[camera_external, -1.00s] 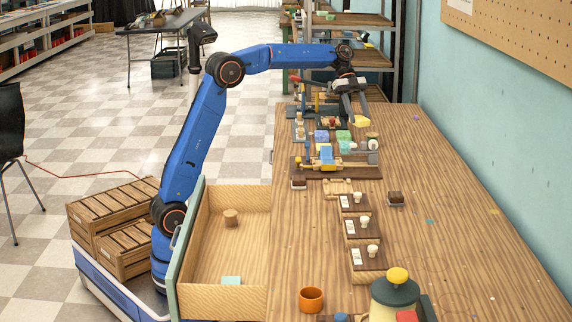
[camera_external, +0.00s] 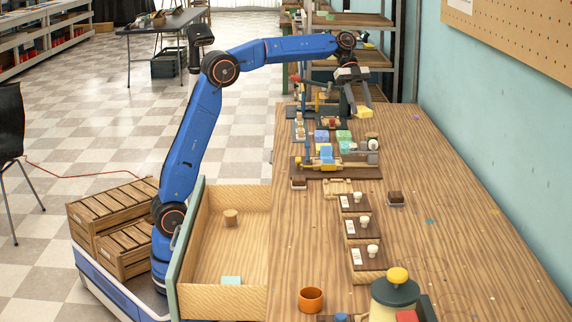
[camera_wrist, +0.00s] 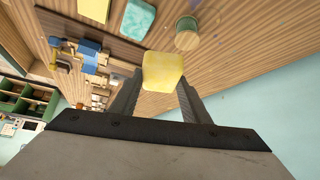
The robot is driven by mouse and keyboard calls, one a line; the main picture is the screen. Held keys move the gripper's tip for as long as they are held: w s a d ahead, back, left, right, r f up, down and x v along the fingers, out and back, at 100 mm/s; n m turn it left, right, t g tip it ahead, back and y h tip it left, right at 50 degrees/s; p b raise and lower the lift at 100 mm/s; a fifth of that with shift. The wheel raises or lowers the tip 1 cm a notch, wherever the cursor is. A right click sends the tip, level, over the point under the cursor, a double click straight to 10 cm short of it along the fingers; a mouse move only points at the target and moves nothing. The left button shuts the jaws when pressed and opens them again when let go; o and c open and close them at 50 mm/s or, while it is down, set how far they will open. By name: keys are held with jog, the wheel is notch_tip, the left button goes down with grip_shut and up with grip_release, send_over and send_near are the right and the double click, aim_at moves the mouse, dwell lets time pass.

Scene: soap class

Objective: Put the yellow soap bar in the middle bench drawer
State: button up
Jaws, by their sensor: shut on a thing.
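The yellow soap bar (camera_external: 364,112) is between the fingers of my gripper (camera_external: 362,106), above the far part of the bench. In the wrist view the pale yellow bar (camera_wrist: 163,71) sits between the two dark fingertips (camera_wrist: 160,84). My gripper is shut on it. The drawer (camera_external: 232,250) is pulled out at the bench's left side, near the front. It holds a small round wooden piece (camera_external: 231,217) and a pale turquoise block (camera_external: 231,281). Whether it is the middle one of several cannot be told.
Below and in front of my gripper stand several coloured soap bars (camera_external: 344,140), a jar (camera_external: 372,142) and a wooden fixture (camera_external: 330,165). Nearer are stamps on dark blocks (camera_external: 362,229), an orange cup (camera_external: 311,299) and a yellow-knobbed canister (camera_external: 396,292). The bench's right side is mostly clear.

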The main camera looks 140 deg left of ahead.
jog(key=w+d+r+m, duration=0.1)
jog(key=w+d, duration=0.4)
jog(key=d, duration=0.3)
jog(key=w+d+r, duration=0.1)
jog(key=w+d, duration=0.4)
jog(key=d, duration=0.4)
jog(key=m+g+h, duration=0.2)
jog(key=m, duration=0.1)
send_over(224, 267)
jog(key=s+a, duration=0.2)
notch_tip(224, 267, down, 3)
notch_tip(224, 267, down, 30)
jog(key=shift+r, duration=0.1)
jog(key=o, duration=1.1)
